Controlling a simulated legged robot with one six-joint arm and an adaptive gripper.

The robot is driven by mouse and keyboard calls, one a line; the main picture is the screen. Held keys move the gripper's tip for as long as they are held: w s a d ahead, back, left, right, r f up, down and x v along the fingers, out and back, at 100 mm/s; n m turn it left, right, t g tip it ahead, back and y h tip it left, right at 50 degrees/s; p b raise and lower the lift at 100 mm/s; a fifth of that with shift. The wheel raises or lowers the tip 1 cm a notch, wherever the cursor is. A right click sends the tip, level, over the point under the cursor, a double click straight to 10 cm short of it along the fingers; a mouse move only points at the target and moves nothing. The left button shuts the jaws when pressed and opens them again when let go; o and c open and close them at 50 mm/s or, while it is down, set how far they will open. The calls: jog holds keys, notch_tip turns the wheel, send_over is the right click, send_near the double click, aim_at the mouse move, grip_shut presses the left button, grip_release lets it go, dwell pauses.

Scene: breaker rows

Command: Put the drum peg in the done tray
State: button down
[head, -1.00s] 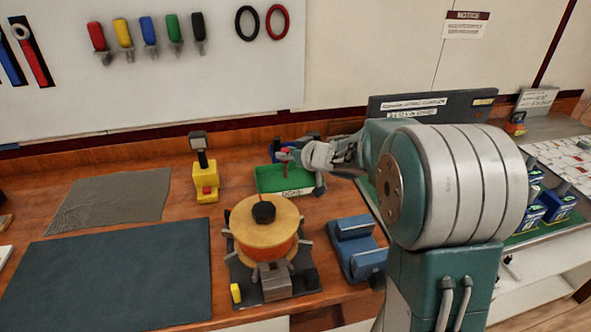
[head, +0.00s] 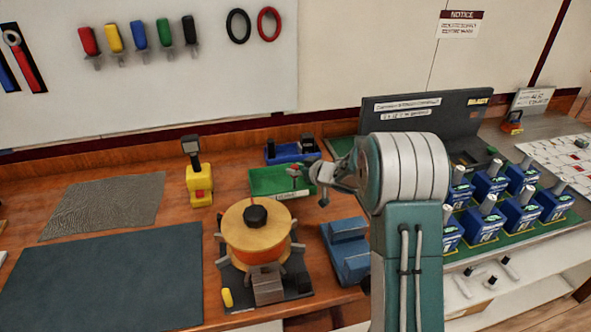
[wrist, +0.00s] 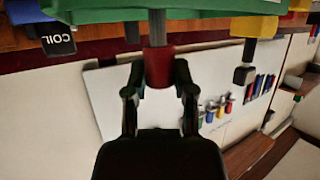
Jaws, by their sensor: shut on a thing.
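My gripper (wrist: 158,78) is shut on the drum peg, which has a red collar (wrist: 158,66) and a grey shaft (wrist: 157,26). The shaft points away from the palm and overlaps the green tray (wrist: 100,13) in the wrist view. In the head view the green done tray (head: 262,190) stands on the bench behind the spool. I cannot tell whether the peg's lower end touches the tray floor.
An orange spool (head: 252,225) in a dark fixture stands in front of the tray. A blue bin (head: 283,155) is behind it, a yellow stand (head: 199,187) to the left and a blue block (head: 347,245) to the front right. Several blue breakers (head: 490,185) sit farther right.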

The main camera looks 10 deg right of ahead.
jog(key=shift+c, duration=2.2)
grip_release()
jog(key=shift+a, duration=0.45)
jog(key=shift+d, duration=0.1)
jog(key=shift+d+r, duration=0.1)
jog(key=s+d+r+m+h, duration=0.3)
jog(key=s+r+h, duration=0.2)
jog(key=s+r, duration=0.35)
jog(key=s+d+r+m+h, duration=0.2)
jog(key=s+r+h, duration=0.2)
jog(key=s+r, duration=0.45)
jog(key=s+a+f+g+y, duration=0.1)
jog(key=s+a+f+g, duration=0.1)
jog(key=s, duration=1.1)
jog(key=s+a+f+m+g+y, duration=0.1)
jog(key=s+a+g, duration=0.3)
jog(key=s, duration=0.9)
jog(key=shift+a+f, duration=0.35)
jog(key=shift+a, duration=0.6)
